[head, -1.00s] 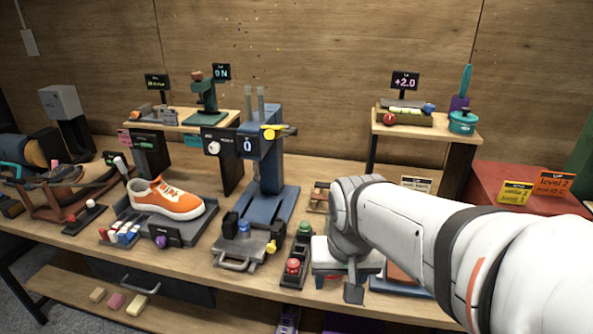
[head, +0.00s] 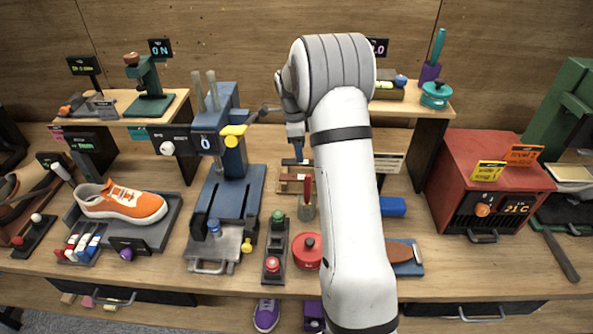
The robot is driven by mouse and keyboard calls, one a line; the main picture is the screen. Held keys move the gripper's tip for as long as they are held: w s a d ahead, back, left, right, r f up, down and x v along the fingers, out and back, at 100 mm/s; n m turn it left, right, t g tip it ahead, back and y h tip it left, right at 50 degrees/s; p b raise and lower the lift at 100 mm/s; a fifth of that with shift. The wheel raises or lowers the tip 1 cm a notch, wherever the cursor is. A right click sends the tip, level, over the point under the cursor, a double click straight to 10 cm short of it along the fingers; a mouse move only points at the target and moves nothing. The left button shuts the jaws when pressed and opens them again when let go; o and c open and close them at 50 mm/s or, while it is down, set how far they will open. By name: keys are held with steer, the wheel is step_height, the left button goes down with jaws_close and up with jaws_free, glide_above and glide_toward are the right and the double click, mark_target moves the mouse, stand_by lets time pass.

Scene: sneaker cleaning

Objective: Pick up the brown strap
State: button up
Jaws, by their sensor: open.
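My gripper (head: 297,152) points down above the middle of the bench, partly beside my white arm. It is open, and I see nothing between its fingers. Below it, a small brown piece (head: 289,187) lies on the bench top. Another brown, flat, rounded piece (head: 398,253) lies on a blue pad right of my arm, partly hidden by it. I cannot tell for certain which brown thing is the strap.
A blue press (head: 236,150) stands just left of my gripper. A red pot (head: 307,250) and a two-button box (head: 276,245) are in front. A red oven (head: 487,180) stands right. An orange sneaker (head: 125,203) sits in a grey tray at left.

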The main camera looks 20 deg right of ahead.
mark_target(303, 177)
steer(key=shift+s+f+b, duration=0.2)
steer(key=shift+f+b, duration=0.15)
steer(key=shift+f, duration=0.75)
steer(key=f, duration=0.2)
steer(key=f+p, duration=0.1)
steer(key=f, duration=0.2)
steer(key=f+p, duration=0.1)
steer(key=f, duration=0.1)
steer(key=shift+s+d+f, duration=0.15)
steer(key=shift+d, duration=0.15)
steer(key=c, duration=1.1)
